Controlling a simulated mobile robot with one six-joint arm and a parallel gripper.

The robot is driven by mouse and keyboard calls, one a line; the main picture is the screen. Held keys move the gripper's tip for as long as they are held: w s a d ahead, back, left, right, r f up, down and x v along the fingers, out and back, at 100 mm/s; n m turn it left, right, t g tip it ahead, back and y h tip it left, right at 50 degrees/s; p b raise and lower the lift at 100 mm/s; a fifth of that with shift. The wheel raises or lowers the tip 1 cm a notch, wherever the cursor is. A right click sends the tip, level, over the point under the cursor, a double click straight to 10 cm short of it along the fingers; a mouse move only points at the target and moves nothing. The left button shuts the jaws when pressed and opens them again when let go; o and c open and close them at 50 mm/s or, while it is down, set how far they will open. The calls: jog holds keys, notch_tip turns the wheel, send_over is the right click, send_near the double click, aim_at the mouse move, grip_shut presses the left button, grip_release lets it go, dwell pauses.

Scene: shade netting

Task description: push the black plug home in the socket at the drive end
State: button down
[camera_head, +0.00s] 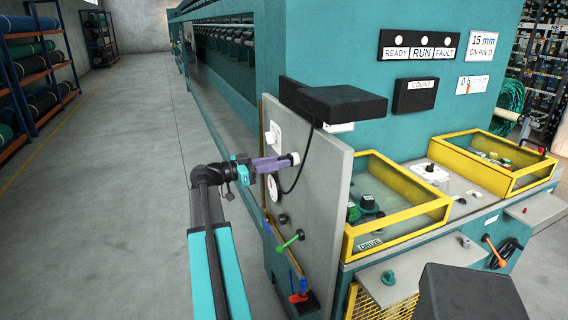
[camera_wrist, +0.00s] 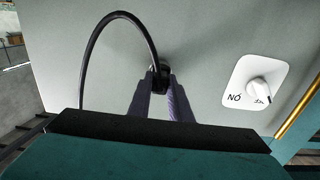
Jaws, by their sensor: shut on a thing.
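My gripper (camera_head: 282,162) has purple fingers and reaches across the grey upright panel (camera_head: 322,190) at the drive end. In the wrist view the fingers (camera_wrist: 160,100) are closed on the black plug (camera_wrist: 160,77), which sits between their tips, close against the panel. A black cable (camera_wrist: 91,60) arches up from the plug and loops left. In the head view the cable (camera_head: 303,165) hangs from the black box above and curves down to the gripper. The socket face is hidden behind plug and fingers. I cannot tell whether a gap is left.
A white switch plate with a knob (camera_wrist: 260,87) is right of the plug. A round white dial (camera_head: 273,187) and a green lever (camera_head: 290,241) sit lower on the panel. A black box (camera_head: 340,103) juts out above. Yellow-framed trays (camera_head: 398,195) stand right. The left aisle is clear.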

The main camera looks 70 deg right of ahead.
jog(key=c, duration=1.5)
grip_release()
jog(key=shift+s, duration=0.15)
jog(key=shift+c, duration=0.2)
jog(key=b+v, duration=0.4)
jog(key=v, duration=1)
